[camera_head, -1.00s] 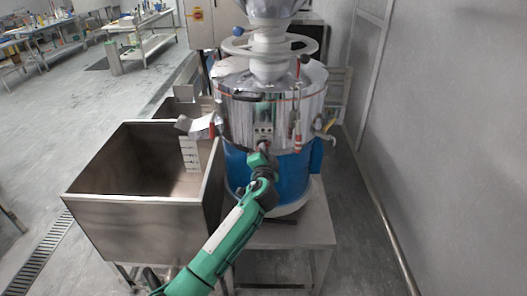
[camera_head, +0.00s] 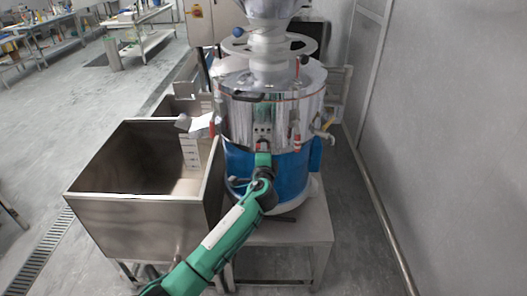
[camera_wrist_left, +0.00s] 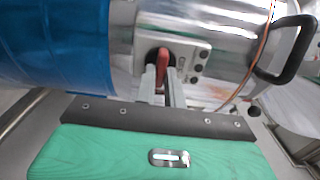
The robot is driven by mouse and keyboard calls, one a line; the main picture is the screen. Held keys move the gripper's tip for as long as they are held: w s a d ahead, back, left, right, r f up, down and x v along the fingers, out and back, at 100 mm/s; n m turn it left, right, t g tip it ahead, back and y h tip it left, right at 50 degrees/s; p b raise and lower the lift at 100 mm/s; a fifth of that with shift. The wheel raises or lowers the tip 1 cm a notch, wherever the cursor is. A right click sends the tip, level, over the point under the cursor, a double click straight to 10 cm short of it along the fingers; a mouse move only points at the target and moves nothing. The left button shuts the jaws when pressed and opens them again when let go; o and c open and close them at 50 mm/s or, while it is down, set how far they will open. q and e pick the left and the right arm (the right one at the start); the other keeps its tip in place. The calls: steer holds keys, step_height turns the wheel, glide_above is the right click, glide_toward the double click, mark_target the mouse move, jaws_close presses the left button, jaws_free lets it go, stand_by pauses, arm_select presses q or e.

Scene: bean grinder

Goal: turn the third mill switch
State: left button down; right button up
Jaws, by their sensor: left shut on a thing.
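The mill (camera_head: 285,95) is a shiny metal drum over a blue lower part, on a metal stand. A small light panel (camera_head: 263,132) with dark buttons is on its front; it also shows in the wrist view (camera_wrist_left: 192,60). On it is a red switch (camera_wrist_left: 162,64) with a dark round base. My left gripper (camera_head: 263,148) reaches up to the panel from below. In the wrist view its two fingers (camera_wrist_left: 161,84) are shut on the red switch. In the head view the gripper hides the switch. My right gripper is not in view.
An open steel bin (camera_head: 145,210) stands close on the left of the mill and my arm. A black handle (camera_wrist_left: 288,50) sticks out of the drum. A wall (camera_head: 440,140) is on the right. Open floor (camera_head: 90,100) lies at the left.

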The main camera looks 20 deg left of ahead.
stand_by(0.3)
arm_select(q)
steer(key=c, duration=1.5)
jaws_free()
steer(key=shift+s+d, duration=0.1)
steer(key=shift+b+v, duration=1.8)
steer(key=shift+v, duration=5)
